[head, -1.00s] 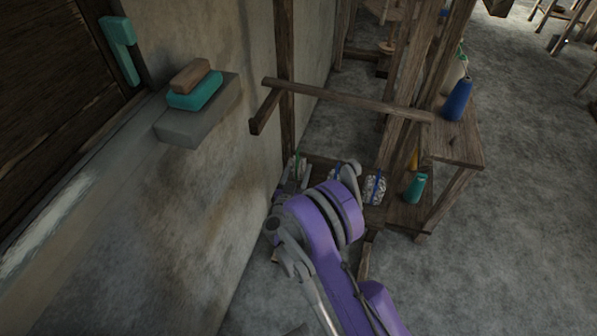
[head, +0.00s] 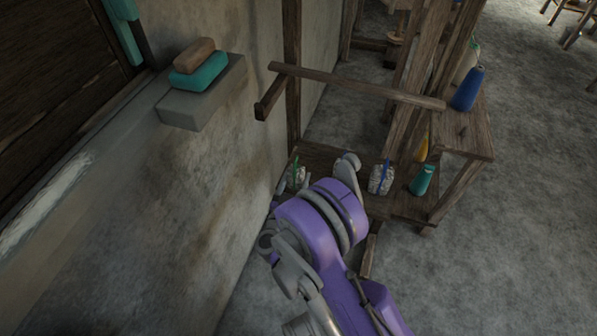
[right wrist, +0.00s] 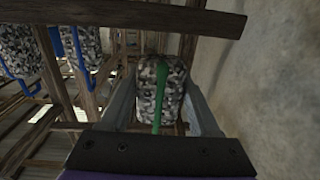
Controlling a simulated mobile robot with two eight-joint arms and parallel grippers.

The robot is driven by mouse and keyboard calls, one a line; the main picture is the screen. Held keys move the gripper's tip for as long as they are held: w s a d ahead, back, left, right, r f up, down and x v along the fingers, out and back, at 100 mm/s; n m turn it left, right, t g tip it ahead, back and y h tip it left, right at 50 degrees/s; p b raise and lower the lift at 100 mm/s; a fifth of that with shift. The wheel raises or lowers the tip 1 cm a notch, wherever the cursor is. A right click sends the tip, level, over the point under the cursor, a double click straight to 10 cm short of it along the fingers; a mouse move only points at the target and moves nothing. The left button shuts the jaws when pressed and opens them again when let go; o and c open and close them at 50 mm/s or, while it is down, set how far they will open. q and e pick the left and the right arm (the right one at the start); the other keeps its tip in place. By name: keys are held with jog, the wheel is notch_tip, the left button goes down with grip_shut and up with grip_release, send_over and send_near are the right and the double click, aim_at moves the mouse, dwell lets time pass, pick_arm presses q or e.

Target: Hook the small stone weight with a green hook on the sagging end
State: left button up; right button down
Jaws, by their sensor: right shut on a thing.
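The small stone weight (right wrist: 162,82) is a speckled grey, black and white block with a green hook (right wrist: 158,100) along its near face. In the right wrist view it is between the two grey fingers of my right gripper (right wrist: 162,108), which is shut on it. In the head view, part of this weight (head: 298,176) shows at the wall end of the low wooden shelf, beyond my purple right arm. The arm hides most of the gripper there. I cannot make out the sagging end. My left gripper is not in view.
Another stone weight (head: 380,179) with a blue hook is on the low shelf; several blue-hooked weights (right wrist: 86,46) show in the wrist view. A wooden bar (head: 350,86) crosses above. A teal bottle (head: 422,180) and blue bottle (head: 467,89) are right. The wall (head: 190,225) is close left.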

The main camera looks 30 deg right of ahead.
jog(key=shift+b+v, duration=0.55)
jog(key=shift+v, duration=2.2)
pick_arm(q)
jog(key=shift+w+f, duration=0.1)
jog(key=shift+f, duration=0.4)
pick_arm(e)
jog(key=shift+s, duration=0.15)
